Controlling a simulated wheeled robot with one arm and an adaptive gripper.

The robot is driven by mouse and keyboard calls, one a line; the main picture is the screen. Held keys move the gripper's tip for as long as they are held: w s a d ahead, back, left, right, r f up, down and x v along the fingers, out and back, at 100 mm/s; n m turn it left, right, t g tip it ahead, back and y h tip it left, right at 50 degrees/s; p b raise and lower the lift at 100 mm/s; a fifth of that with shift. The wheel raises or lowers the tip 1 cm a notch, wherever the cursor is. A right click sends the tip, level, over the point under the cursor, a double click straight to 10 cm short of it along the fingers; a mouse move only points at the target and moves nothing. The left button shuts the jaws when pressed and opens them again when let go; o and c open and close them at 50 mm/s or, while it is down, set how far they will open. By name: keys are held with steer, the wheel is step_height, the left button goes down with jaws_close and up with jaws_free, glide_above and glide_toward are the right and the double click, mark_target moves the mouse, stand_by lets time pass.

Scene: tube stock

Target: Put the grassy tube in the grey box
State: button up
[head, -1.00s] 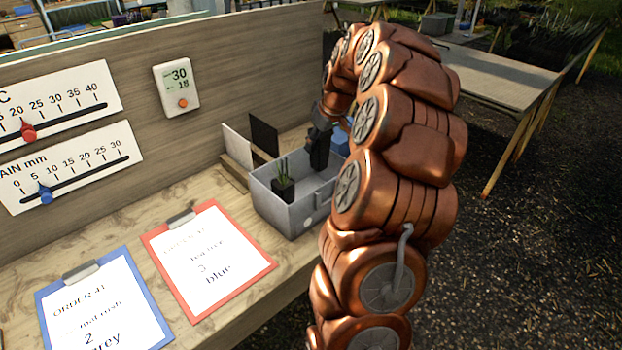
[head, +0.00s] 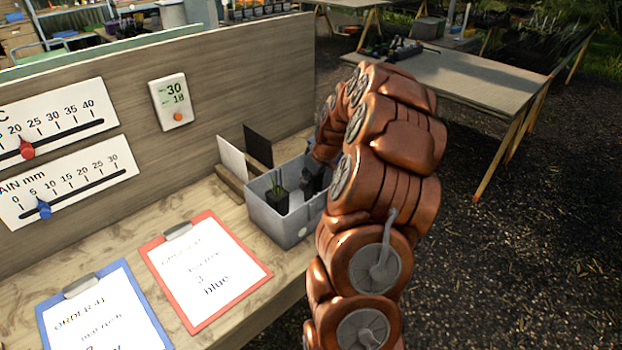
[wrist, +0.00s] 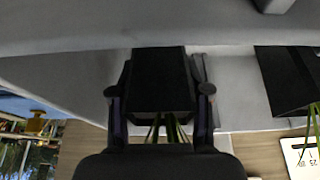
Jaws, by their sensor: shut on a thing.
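The grey box (head: 285,231) stands on the wooden bench in the head view. A black tube with green grassy leaves (head: 277,199) stands in its left part. My gripper (head: 313,182) reaches down at the right part of the box, partly hidden by my arm. In the wrist view my gripper (wrist: 160,98) is shut on a black square tube (wrist: 160,78) with grassy leaves. The grey box walls (wrist: 60,85) surround it there. The other tube (wrist: 288,80) shows at the right, apart from the held one. I cannot tell whether the held tube touches the floor.
A white card (head: 231,158) and a black card (head: 258,146) stand behind the box. A red clipboard (head: 160,255) and a blue clipboard (head: 52,317) lie at the left. The wooden panel (head: 225,85) borders the bench. Another table (head: 470,85) stands at the back right.

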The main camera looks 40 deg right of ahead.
steer(key=shift+f, duration=0.2)
steer(key=o, duration=1)
steer(key=shift+r, duration=0.15)
